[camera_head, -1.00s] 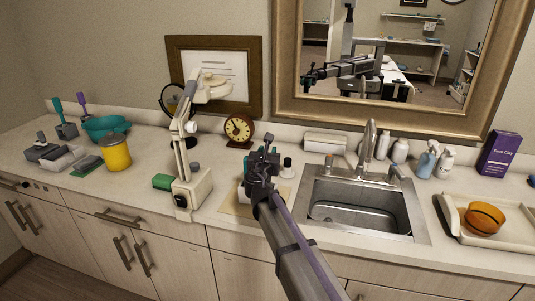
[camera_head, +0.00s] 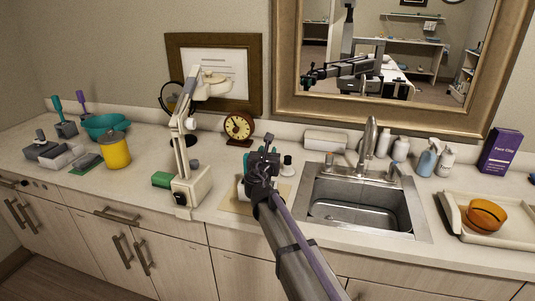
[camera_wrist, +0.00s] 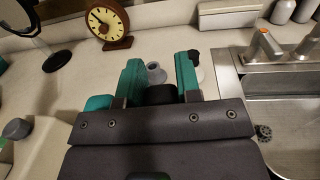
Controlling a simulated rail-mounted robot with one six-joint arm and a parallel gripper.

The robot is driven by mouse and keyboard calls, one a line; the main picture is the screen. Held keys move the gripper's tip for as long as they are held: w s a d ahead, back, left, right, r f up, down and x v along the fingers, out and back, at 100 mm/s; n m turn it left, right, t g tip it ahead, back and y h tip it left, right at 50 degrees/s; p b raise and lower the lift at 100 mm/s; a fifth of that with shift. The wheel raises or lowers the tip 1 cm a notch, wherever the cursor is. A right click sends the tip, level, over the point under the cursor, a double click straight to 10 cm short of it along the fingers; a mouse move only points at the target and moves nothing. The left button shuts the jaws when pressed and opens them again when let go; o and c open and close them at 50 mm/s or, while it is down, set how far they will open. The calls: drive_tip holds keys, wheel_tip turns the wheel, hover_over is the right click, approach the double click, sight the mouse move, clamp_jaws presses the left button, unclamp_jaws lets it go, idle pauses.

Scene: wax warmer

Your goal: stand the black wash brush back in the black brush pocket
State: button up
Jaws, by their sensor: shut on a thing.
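My gripper (camera_head: 265,158) is above the counter, left of the sink. In the wrist view its two teal fingers (camera_wrist: 160,80) stand apart with a dark rounded piece (camera_wrist: 160,94) between them. I take this to be part of the black wash brush; the rest is hidden by the gripper body. A grey knob-like thing (camera_wrist: 155,72) shows just beyond it. The brush holders stand at the far left of the counter: a dark one with a teal handle (camera_head: 65,128) and a grey block (camera_head: 40,149) in front. I cannot tell which is the black brush pocket.
A yellow pot (camera_head: 116,154) and teal bowl (camera_head: 106,125) are further left. A clock (camera_head: 238,128) stands behind; the sink (camera_head: 360,205) is right.

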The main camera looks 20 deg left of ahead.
drive_tip(key=shift+f, duration=0.3)
drive_tip(key=o, duration=1.1)
drive_tip(key=shift+s+d, duration=0.25)
drive_tip(key=shift+s, duration=1.05)
drive_tip(key=shift+s+d, duration=0.2)
drive_tip(key=shift+s, duration=1.15)
drive_tip(key=shift+s+d, duration=0.25)
drive_tip(key=shift+s, duration=1.05)
drive_tip(key=s, duration=0.3)
drive_tip(key=s+d, duration=0.1)
drive_tip(key=s, duration=0.6)
drive_tip(key=shift+s+d, duration=0.35)
drive_tip(key=shift+d, duration=0.05)
